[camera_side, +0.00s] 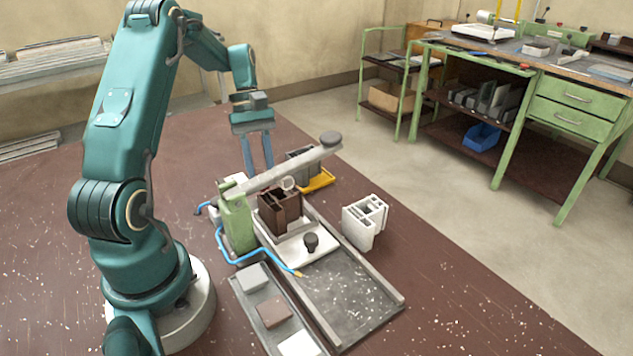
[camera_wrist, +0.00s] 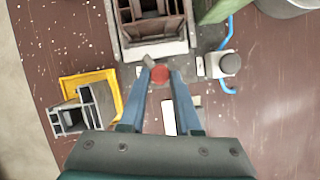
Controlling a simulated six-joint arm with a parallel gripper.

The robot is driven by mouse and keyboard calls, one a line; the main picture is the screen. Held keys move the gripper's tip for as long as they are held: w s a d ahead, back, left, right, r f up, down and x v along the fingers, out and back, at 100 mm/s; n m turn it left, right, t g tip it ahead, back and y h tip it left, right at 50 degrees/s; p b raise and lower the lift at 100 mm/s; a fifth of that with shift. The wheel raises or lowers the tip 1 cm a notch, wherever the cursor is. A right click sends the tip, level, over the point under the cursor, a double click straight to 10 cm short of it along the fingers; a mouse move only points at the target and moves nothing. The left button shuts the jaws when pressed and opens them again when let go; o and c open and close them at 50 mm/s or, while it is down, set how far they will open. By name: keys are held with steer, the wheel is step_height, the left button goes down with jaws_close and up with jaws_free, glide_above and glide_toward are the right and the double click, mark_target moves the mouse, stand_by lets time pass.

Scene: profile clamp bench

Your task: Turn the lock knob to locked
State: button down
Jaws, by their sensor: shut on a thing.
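The red lock knob (camera_wrist: 160,75) sits between my fingertips in the wrist view, just below the clamp fixture with the brown profile (camera_wrist: 152,22). A short grey piece shows beside the knob at its upper left. My gripper (camera_wrist: 161,68) is shut on the red knob, one finger on each side. In the side view my gripper (camera_side: 257,166) points down behind the clamp's long lever (camera_side: 285,168). The lever and the brown profile (camera_side: 280,208) hide the knob there. I cannot tell which setting the knob is at.
The green clamp post (camera_side: 236,222) and blue hose (camera_side: 240,258) stand near the fixture. A grey profile (camera_side: 301,160) is on a yellow tray (camera_side: 318,181). A white profile (camera_side: 364,221) stands right of the fixture. A tray of sample blocks (camera_side: 271,314) lies in front.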

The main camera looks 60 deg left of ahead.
steer(key=m, duration=0.2)
steer(key=m+g, duration=0.1)
steer(key=m, duration=0.1)
steer(key=m+g, duration=0.1)
steer(key=m, duration=0.1)
steer(key=shift+w+d+y, duration=0.1)
steer(key=shift+w+y, duration=0.15)
steer(key=shift+y, duration=0.15)
stand_by(0.3)
steer(key=c, duration=0.6)
jaws_free()
steer(key=shift+r, duration=0.1)
steer(key=shift+v, duration=2.5)
steer(key=shift+w+d, duration=0.1)
